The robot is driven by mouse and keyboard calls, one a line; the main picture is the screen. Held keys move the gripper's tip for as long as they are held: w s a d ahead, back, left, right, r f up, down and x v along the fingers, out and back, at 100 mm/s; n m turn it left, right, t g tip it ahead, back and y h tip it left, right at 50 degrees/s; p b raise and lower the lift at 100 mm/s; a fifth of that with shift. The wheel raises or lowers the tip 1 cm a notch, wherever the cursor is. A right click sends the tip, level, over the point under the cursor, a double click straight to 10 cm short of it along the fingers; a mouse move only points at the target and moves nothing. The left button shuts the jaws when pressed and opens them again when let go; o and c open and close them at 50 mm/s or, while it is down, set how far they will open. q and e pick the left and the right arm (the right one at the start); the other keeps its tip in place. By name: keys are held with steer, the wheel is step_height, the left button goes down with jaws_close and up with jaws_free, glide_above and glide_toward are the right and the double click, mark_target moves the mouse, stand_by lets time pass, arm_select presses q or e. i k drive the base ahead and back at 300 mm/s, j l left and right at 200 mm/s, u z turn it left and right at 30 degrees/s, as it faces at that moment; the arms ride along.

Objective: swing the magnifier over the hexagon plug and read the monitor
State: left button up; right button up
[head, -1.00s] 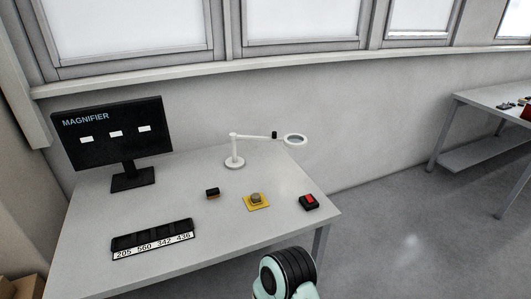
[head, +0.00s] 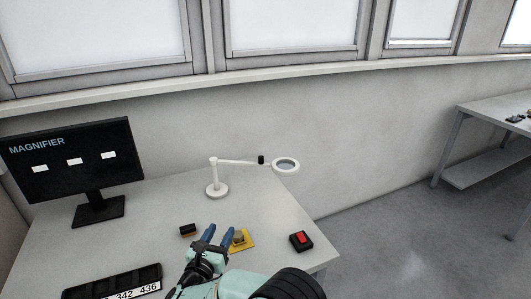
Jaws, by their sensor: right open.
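The white magnifier (head: 285,166) is a ring lens on a jointed arm with a round base (head: 217,190) on the table. Its lens hangs over the table's back right part, away from the plug. The monitor (head: 75,160) at the left reads "MAGNIFIER" above several white blocks. My right gripper (head: 219,232) is open, its blue fingers just left of the plug in the picture; contact cannot be told. My left gripper is out of view.
A black block with a red top (head: 301,241) lies near the table's right edge. A small dark block (head: 188,230) lies left of the gripper. A black tray with a number strip (head: 128,290) is at the front. Another table (head: 490,110) stands at the right.

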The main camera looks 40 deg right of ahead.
mark_target(214, 160)
steer(key=i+l, duration=0.2)
steer(key=l, duration=0.15)
steer(key=i+l, duration=0.15)
steer(key=l, duration=0.2)
steer(key=i+l, duration=0.2)
steer(key=l, duration=0.15)
